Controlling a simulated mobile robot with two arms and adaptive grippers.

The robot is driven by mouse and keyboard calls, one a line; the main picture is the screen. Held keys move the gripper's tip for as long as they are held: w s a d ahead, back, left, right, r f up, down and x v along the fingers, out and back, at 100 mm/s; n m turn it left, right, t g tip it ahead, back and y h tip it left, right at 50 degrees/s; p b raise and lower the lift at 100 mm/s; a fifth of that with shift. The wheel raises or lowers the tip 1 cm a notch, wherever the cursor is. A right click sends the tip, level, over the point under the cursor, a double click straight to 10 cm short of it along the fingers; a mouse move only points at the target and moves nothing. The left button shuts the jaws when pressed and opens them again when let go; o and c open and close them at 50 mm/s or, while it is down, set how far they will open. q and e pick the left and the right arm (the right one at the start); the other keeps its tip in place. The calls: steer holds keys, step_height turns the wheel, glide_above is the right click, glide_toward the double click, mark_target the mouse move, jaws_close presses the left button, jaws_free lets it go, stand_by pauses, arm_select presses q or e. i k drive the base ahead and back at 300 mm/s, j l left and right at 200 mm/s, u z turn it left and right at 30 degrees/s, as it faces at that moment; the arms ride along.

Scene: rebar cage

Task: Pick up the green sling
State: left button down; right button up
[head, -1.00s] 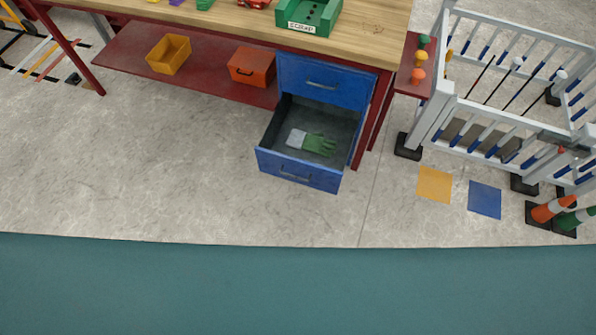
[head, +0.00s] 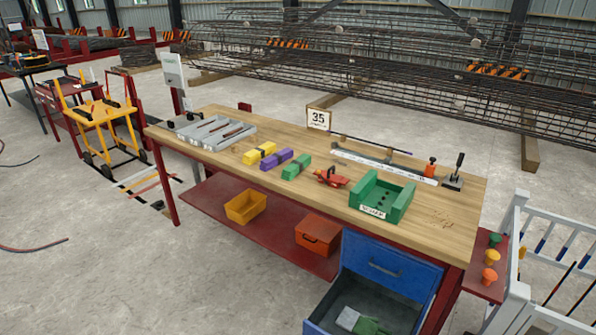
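A green folded bundle (head: 297,167), which looks like the green sling, lies on the wooden workbench top (head: 230,128), left of the green scrap tray (head: 382,197). It is at the right end of a row with a purple bundle (head: 277,160) and a yellow bundle (head: 259,153). Nothing visible lies on top of it. Neither of my grippers is in view.
A red clamp-like tool (head: 331,177) lies between the green bundle and the scrap tray. A grey slotted tray (head: 216,132) is at the bench's left. Below, the blue drawer (head: 321,313) stands open with a glove (head: 365,325) inside.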

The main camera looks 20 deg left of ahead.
mark_target(296, 166)
steer(key=i+j+z, duration=0.1)
steer(key=j, duration=0.2)
steer(key=i+j+z, duration=0.1)
steer(key=i+j, duration=0.15)
steer(key=i+j+z, duration=0.1)
steer(key=j, duration=0.25)
steer(key=i+j+z, duration=0.1)
steer(key=j, duration=0.25)
steer(key=i+j+z, duration=0.1)
steer(key=i+j, duration=0.1)
steer(key=j, duration=0.1)
